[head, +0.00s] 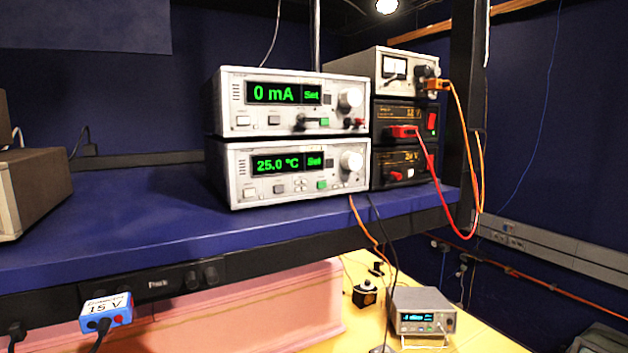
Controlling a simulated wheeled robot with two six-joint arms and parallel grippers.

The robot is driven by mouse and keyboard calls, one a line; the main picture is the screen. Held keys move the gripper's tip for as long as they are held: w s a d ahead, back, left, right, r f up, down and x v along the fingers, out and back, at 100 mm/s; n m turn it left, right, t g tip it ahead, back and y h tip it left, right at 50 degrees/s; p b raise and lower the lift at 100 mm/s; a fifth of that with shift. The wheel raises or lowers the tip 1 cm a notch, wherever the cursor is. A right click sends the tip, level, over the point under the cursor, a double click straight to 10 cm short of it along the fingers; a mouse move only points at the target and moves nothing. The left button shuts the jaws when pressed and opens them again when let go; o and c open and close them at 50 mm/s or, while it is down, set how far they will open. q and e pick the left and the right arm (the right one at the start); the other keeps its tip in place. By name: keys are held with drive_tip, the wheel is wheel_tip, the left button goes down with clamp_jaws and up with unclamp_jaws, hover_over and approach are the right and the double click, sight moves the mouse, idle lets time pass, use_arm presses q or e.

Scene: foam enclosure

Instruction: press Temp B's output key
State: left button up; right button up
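A white temperature controller (292,172) stands on the blue shelf, its green display reading 25.0 °C with "Set" beside it. A row of small keys runs below the display, with a green-lit key (322,184) to the left of the lower right corner. A white knob (351,161) sits at its right. I cannot read a "Temp B" label on any unit, nor the key labels, so I cannot tell which unit is Temp B. A smaller grey instrument (422,312) with a lit display stands on the yellow table below. Neither of my grippers is in view.
A white unit reading 0 mA (290,103) sits directly on the controller. Black supply boxes (404,121) with red and orange cables stand at the right.

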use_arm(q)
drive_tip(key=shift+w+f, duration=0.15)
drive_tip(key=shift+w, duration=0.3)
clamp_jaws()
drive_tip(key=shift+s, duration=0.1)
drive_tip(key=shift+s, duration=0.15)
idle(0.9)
